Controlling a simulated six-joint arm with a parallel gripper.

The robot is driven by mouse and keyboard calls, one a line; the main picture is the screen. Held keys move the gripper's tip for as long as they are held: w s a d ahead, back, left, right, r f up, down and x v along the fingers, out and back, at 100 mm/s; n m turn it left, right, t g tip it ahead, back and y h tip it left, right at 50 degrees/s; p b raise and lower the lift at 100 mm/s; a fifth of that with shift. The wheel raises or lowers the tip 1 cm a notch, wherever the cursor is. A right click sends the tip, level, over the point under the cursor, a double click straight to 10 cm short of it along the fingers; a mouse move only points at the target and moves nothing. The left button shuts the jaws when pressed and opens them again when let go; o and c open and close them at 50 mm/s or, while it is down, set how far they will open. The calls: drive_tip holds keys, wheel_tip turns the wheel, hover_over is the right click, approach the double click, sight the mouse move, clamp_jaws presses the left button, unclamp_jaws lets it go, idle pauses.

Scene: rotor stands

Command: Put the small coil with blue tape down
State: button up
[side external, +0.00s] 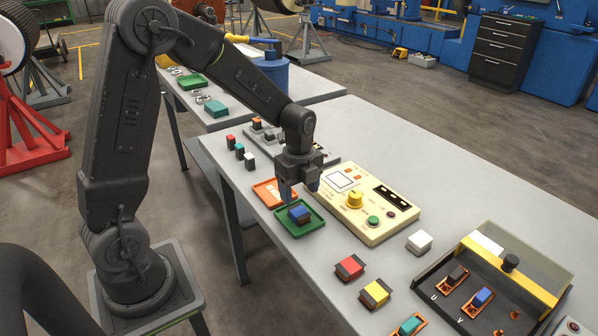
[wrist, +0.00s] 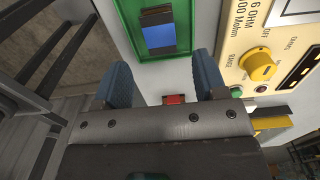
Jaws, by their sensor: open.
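The small coil with blue tape (side external: 299,214) lies in the green tray (side external: 287,232) near the table's left edge. In the wrist view this coil (wrist: 160,38) shows a blue top with brown sides, inside the green tray's rim (wrist: 125,35). My gripper (side external: 299,194) is open and empty just above the tray. In the wrist view its blue fingers (wrist: 163,75) stand apart, with the coil beyond the gap between them. Nothing is between the fingers, and the coil appears clear of them.
An orange tray (side external: 267,192) adjoins the green one. A cream meter (side external: 378,226) with a yellow knob stands close on the right. Red (side external: 350,267) and yellow (side external: 375,293) coils and a white block (side external: 419,242) lie nearer the front. A dark fixture (side external: 437,268) holds other coils.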

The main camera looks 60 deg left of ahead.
sight(299, 212)
drive_tip(key=s+d+r+n+t, duration=0.1)
drive_tip(key=s+d+r+n, duration=0.15)
drive_tip(key=r, duration=0.45)
drive_tip(key=s+d+r+n+t, duration=0.1)
drive_tip(key=s+d+r+n, duration=0.1)
drive_tip(key=s+r+n, duration=0.3)
drive_tip(key=s+d+r+n+t, duration=0.3)
drive_tip(key=s+r+n, duration=0.1)
drive_tip(key=s+n, duration=0.5)
drive_tip(key=shift+s+d+r+n+t, duration=0.2)
drive_tip(key=shift+s+n+t, duration=0.15)
drive_tip(key=shift+n, duration=0.4)
